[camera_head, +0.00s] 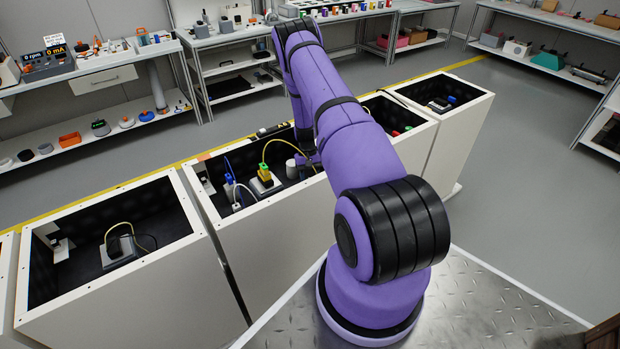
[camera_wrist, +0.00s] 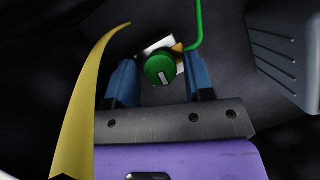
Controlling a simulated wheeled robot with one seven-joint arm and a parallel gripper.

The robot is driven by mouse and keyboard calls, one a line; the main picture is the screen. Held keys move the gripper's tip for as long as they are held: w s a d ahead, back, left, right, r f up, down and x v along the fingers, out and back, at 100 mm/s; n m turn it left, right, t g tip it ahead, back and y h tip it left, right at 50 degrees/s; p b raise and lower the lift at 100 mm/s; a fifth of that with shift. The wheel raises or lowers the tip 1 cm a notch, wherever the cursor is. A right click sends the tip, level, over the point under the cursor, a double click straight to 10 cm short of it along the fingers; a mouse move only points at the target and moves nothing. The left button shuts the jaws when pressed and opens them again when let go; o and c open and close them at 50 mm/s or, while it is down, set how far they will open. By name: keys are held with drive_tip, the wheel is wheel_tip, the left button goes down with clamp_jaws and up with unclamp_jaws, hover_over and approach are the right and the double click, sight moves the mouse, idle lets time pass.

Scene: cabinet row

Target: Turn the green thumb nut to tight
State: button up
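The green thumb nut (camera_wrist: 160,69) shows in the wrist view as a round knob with a white mark on its face. A green cable (camera_wrist: 197,25) runs up beside it, and a pale plate shows behind it. My gripper (camera_wrist: 158,64) has its two blue fingers on either side of the nut. A narrow dark gap seems to show between each finger and the nut, so the fingers look open and apart from it. In the head view my purple arm reaches into the middle cabinet (camera_head: 225,213), and the nut cannot be made out there.
In the wrist view a yellow cable (camera_wrist: 85,100) curves close by on the left, and a grey ribbed block (camera_wrist: 292,45) stands at upper right. In the head view the cabinet also holds a yellow connector (camera_head: 264,173), blue and white cables and a grey cylinder (camera_head: 292,169).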

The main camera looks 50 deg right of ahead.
drive_tip(key=shift+o, duration=0.5)
drive_tip(key=v, duration=1)
drive_tip(key=shift+r, duration=0.3)
drive_tip(key=shift+w+d, duration=0.1)
